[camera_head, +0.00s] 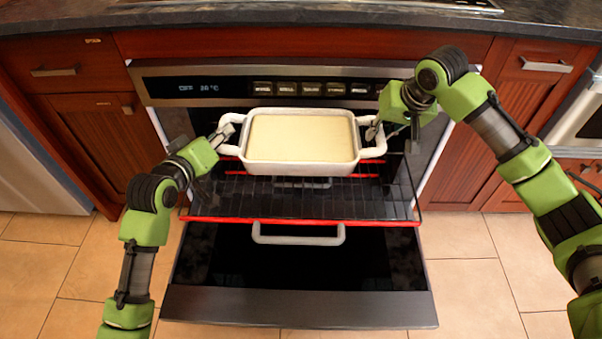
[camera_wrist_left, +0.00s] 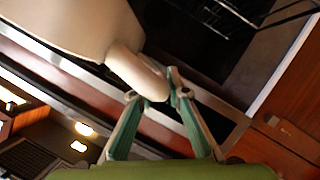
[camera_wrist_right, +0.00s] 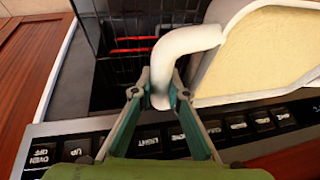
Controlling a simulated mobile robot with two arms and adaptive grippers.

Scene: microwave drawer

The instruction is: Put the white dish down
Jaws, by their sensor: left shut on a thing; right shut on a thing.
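The white dish (camera_head: 302,168) is a rectangular baking dish with a pale yellow filling and a loop handle at each end. In the head view it is level, over the pulled-out oven rack (camera_head: 330,205); I cannot tell whether it touches the rack. My left gripper (camera_head: 222,134) is shut on the dish's left handle, which also shows in the left wrist view (camera_wrist_left: 140,75). My right gripper (camera_head: 375,131) is shut on the right handle, seen in the right wrist view (camera_wrist_right: 185,45). The dish's underside is hidden in the head view.
The control panel (camera_head: 300,88) is behind the dish. Wooden cabinets (camera_head: 100,135) flank the oven. The dark countertop (camera_head: 300,17) runs along the back.

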